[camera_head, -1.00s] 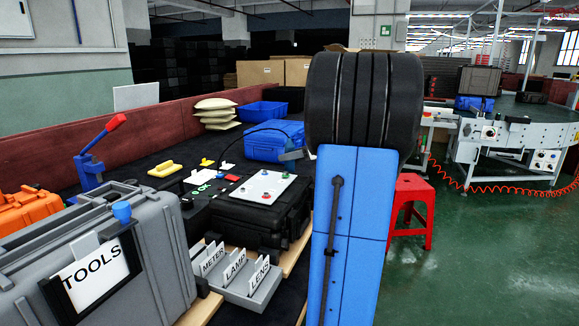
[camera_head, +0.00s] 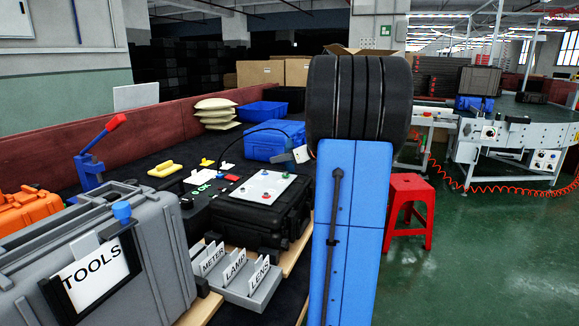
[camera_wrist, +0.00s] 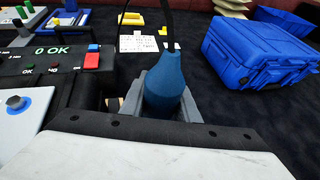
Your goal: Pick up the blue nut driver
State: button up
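The blue nut driver (camera_wrist: 165,90) is in the middle of the wrist view, with its rounded handle near me and its narrow end pointing away. The grey fingers of my gripper (camera_wrist: 167,103) lie close against both sides of the handle and look shut on it. The lower end of the driver is hidden by my gripper. A black cable runs up from the narrow end and arches over. In the head view my gripper (camera_head: 300,154) shows only as a small pale part beside the arm, in front of the blue case (camera_head: 272,142).
The black box with a white panel (camera_head: 262,186) and the OK display (camera_wrist: 55,50) stand to the left. The grey TOOLS case (camera_head: 160,245) and the labelled tray (camera_head: 238,283) are nearer. Yellow parts and a white card (camera_wrist: 138,43) lie beyond. Dark bench surface is free around the blue case.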

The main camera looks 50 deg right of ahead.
grip_shut()
notch_tip(320, 180, up, 19)
dwell(1.1)
